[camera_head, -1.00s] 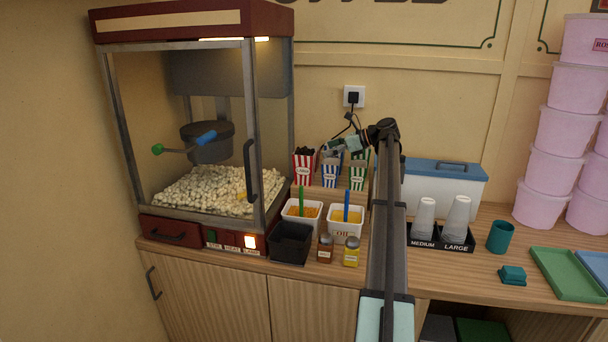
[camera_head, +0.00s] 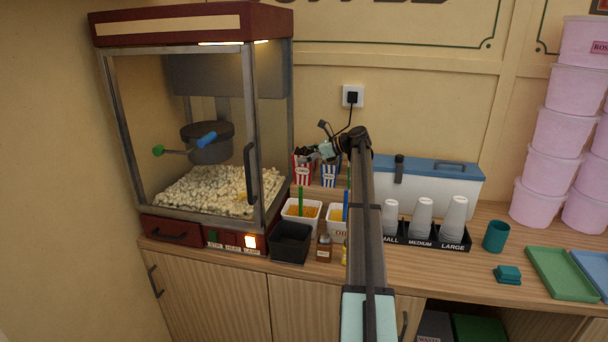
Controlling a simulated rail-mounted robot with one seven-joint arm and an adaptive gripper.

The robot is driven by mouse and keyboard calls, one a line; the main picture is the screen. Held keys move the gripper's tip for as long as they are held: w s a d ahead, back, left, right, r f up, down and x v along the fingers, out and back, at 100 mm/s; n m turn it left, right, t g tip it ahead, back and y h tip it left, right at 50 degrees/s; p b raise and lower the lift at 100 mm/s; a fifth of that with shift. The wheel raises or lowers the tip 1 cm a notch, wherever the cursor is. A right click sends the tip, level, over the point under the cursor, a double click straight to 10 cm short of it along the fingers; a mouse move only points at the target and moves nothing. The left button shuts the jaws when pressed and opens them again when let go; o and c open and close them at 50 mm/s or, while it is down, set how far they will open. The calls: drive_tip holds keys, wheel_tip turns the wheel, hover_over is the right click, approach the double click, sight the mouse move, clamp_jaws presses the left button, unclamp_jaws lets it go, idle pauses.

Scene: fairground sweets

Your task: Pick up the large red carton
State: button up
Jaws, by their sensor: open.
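The large red carton (camera_head: 302,172) is red and white striped and stands on a wooden step behind the tubs, to the right of the popcorn machine. Something dark shows at its top. A blue striped carton (camera_head: 329,174) stands just to its right. My gripper (camera_head: 311,154) is open and reaches in from the right, its fingertips at the upper part of the red carton. I cannot tell whether they touch it or are around it. My arm hides what stands to the right of the blue carton.
The popcorn machine (camera_head: 208,140) stands close on the left. White tubs (camera_head: 300,212) with coloured handles, a black bin (camera_head: 290,243) and a brown-filled shaker (camera_head: 324,248) stand in front. A cup holder (camera_head: 417,240) and a blue-lidded box (camera_head: 432,190) are to the right.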

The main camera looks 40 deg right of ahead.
drive_tip(key=c, duration=0.8)
drive_tip(key=shift+c, duration=0.3)
drive_tip(key=shift+r, duration=0.1)
